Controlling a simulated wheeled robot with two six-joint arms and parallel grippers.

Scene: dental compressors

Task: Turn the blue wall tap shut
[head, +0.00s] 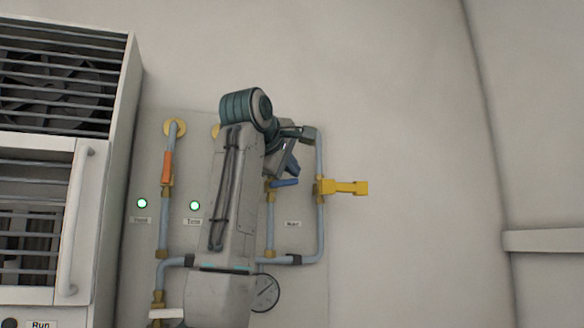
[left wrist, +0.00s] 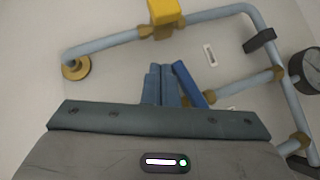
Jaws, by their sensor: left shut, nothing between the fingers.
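The blue tap handle (head: 285,183) sits on a vertical pipe on the wall panel, partly hidden behind my left arm in the head view. It points right, roughly crosswise to its pipe. In the left wrist view the blue handle (left wrist: 190,83) lies slanted just right of my fingers. My left gripper (head: 291,164) is at the tap, its fingers shut with nothing between them. The closed fingertips (left wrist: 162,75) also show in the left wrist view, beside the handle; whether they touch it I cannot tell. My right gripper is not in view.
A yellow tap handle (head: 345,187) sticks out right of the blue one. An orange handle (head: 167,167) stands upright on the left pipe. A louvred cabinet (head: 75,170) fills the left; the wall at right is mostly clear.

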